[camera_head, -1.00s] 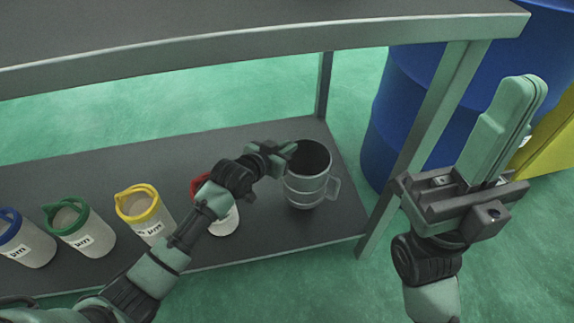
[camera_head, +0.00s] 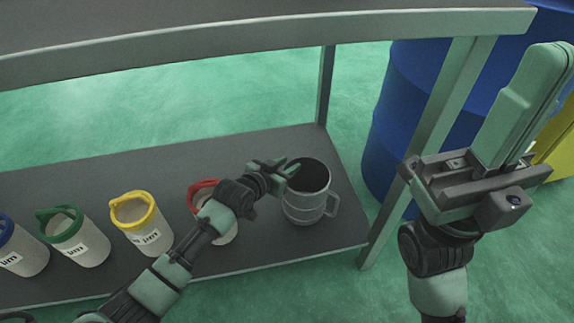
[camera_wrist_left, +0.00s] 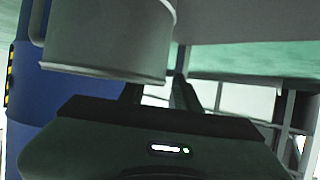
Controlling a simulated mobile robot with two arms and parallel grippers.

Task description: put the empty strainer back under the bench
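The strainer (camera_head: 308,200) is a grey metal can with a side handle on its right. It stands upright on the lower shelf (camera_head: 270,250) of the bench, at the right end; its inside looks dark and empty. My left gripper (camera_head: 283,167) is at the strainer's left rim, with its fingers apart. In the left wrist view the strainer (camera_wrist_left: 105,35) fills the upper left, just beyond the two dark fingers (camera_wrist_left: 160,93), and nothing shows between them. My right gripper (camera_head: 530,95) is raised at the right, clear of the bench, its fingers together and empty.
White jugs with red (camera_head: 200,190), yellow (camera_head: 130,208), green (camera_head: 62,223) and blue (camera_head: 5,228) rims stand in a row left of the strainer. The bench top (camera_head: 250,40) overhangs the shelf. A bench leg (camera_head: 425,150) and a blue drum (camera_head: 400,110) are at the right.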

